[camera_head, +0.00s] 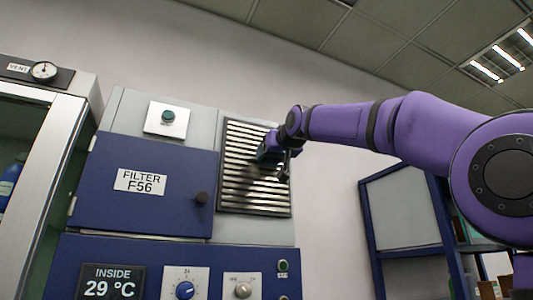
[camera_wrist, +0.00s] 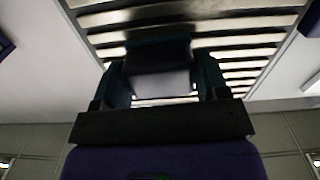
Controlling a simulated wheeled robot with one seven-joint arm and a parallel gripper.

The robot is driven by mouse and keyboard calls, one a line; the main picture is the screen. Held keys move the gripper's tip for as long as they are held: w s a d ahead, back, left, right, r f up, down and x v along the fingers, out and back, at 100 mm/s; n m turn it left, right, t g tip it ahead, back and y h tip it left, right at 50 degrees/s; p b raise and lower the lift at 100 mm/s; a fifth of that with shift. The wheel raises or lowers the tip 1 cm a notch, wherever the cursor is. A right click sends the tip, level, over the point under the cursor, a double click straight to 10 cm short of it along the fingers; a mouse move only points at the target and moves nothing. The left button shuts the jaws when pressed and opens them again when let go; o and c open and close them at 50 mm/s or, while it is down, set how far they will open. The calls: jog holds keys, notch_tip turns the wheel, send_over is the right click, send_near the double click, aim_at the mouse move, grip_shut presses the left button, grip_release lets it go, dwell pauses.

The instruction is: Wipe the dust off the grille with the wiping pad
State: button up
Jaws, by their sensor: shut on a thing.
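The grille (camera_head: 240,188) is a slatted panel with a dark frame on the upper right of the machine. Dark smudges, which look like dust, show around its middle. In the wrist view the grille (camera_wrist: 245,50) fills the upper middle, with dark patches on its upper slats. My gripper (camera_head: 268,152) is in front of the grille's upper right part. In the wrist view my gripper (camera_wrist: 160,85) has its two fingers shut on the wiping pad (camera_wrist: 158,55), a dark block with a paler near face. The pad is at the slats; I cannot tell if it touches them.
Left of the grille is a blue door (camera_head: 145,210) labelled FILTER F56 with a black knob (camera_head: 201,198). Below are a blue dial (camera_head: 184,290) and a temperature display (camera_head: 112,282). A blue shelf unit (camera_head: 405,210) stands at right. Bare wall lies between.

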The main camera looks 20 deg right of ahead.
jog(key=shift+w+d, duration=0.1)
jog(key=shift+d, duration=1.85)
jog(key=s, duration=0.6)
jog(key=shift+s, duration=0.1)
jog(key=s, duration=0.2)
jog(key=shift+s, duration=0.4)
